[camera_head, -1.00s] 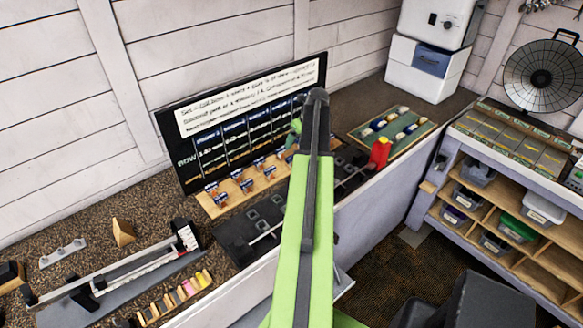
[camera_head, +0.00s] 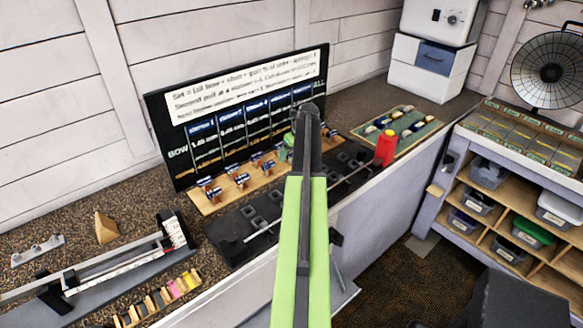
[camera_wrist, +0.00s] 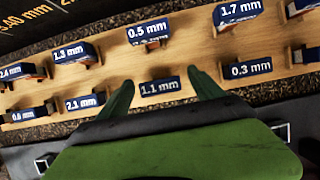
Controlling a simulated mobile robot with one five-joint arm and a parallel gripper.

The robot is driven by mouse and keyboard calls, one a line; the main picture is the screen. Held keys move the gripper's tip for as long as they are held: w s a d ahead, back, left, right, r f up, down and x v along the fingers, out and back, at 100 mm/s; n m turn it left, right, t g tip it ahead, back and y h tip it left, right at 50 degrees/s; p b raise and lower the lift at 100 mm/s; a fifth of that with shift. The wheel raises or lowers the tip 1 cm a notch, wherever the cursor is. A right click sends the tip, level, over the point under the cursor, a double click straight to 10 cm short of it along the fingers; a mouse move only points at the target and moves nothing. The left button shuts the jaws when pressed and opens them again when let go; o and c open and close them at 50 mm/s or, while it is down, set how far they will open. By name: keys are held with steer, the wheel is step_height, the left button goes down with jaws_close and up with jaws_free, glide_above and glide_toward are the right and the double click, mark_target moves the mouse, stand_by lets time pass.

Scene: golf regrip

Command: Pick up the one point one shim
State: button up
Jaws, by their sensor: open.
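The 1.1 mm shim's blue label (camera_wrist: 161,87) is in the wrist view, in the near row on a light wooden board (camera_wrist: 190,48). Any shim beside the label is hard to make out. My gripper (camera_wrist: 161,84) is open, with one green finger on each side of the 1.1 mm label. I cannot tell whether the fingers touch anything. In the head view my arm hides the 1.1 mm place, and the green gripper (camera_head: 288,140) shows only partly behind the arm.
The 2.1 mm label (camera_wrist: 85,102) and 0.3 mm label (camera_wrist: 247,68) flank it closely. The 0.5 mm label (camera_wrist: 148,31) stands behind. A black board (camera_head: 180,165) rises behind the rack. A red object (camera_head: 387,148) stands to the right.

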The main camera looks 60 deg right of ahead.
steer(key=c, duration=1.4)
steer(key=shift+c, duration=0.2)
